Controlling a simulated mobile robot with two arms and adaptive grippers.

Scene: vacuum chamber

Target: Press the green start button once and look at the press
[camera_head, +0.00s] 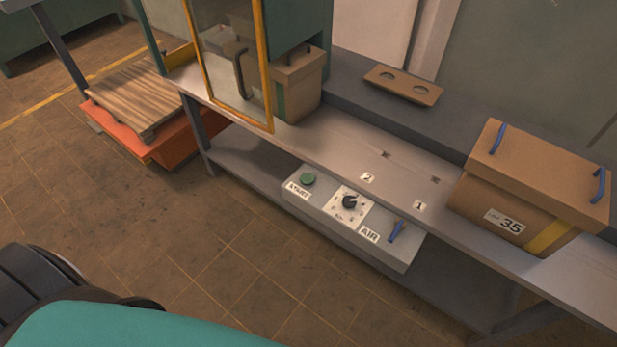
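The green start button (308,179) sits at the left end of a grey control box (370,238) on the front of the bench, above a START label. The box also carries a black rotary knob (349,201) and a blue AIR lever (397,232). The press (232,65) stands behind and left of the button, with a yellow-framed clear door and a dark handle; its top is cut off. Neither of my grippers shows. Nothing touches the button.
A box labelled 35 (528,195) with blue handles stands on the right of the bench (400,150). Another brown box (299,85) is at the press. A wooden board with two holes (402,85) lies behind. A pallet (137,92) rests on an orange cart (170,140). Floor in front is clear.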

